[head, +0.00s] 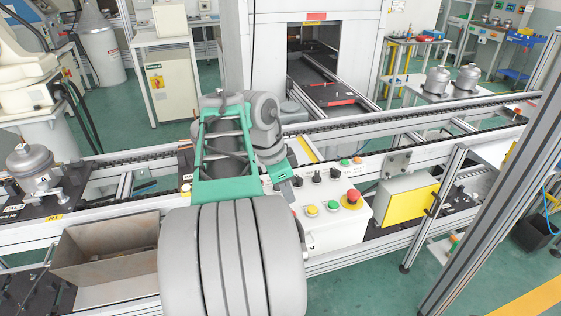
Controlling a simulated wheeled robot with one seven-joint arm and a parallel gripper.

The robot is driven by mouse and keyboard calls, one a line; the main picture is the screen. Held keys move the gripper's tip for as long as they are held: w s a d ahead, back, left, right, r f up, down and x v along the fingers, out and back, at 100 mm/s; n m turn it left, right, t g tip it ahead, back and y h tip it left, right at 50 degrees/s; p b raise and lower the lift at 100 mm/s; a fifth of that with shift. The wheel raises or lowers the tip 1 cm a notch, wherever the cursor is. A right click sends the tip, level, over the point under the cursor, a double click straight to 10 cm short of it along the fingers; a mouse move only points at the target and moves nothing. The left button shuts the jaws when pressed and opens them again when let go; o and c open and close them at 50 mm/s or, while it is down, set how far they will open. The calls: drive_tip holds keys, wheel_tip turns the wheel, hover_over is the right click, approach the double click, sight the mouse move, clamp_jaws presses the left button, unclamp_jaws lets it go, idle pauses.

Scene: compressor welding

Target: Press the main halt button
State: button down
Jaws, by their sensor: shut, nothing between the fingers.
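The main halt button is most likely the large red mushroom button (353,196) on a yellow base, at the front right of the sloped white control box (328,232). My gripper (287,193) is shut and empty at the left side of the box, left of and apart from the red button. My arm's green and grey links hide the left end of the box and part of the gripper. A yellow button (312,210) and a green button (332,206) sit left of the red one.
Black knobs (318,177) and small green and orange buttons line the panel's back. A yellow-faced box (407,204) stands right of the control box. Conveyor rails (425,122) run behind, a metal bin (105,252) is at left, and an aluminium post (497,165) rises at right.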

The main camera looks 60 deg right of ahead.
drive_tip(key=p+v, duration=0.3)
drive_tip(key=v, duration=0.5)
drive_tip(key=shift+w+r, duration=0.2)
drive_tip(key=shift+r, duration=0.05)
drive_tip(key=shift+d, duration=0.15)
